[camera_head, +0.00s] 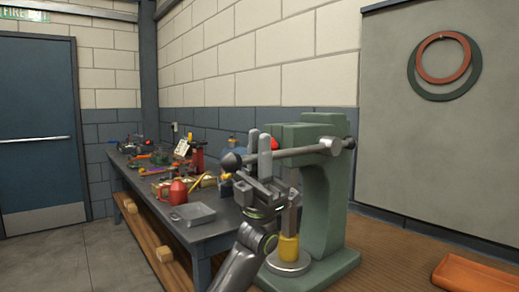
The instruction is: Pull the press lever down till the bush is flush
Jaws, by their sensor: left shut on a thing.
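The green press (333,190) stands on the bench at the centre right. Its grey press lever (305,154) runs roughly level across the front, with a dark ball (232,162) at its left end. My left gripper (260,148) points up and is shut on the lever near that ball. The grey ram (291,218) reaches down to the brass-yellow bush (288,248), which sits over a round grey plate (288,263) on the press base. Whether the bush stands proud is too small to tell. My right gripper is out of view.
An orange tray (463,275) lies at the lower right.

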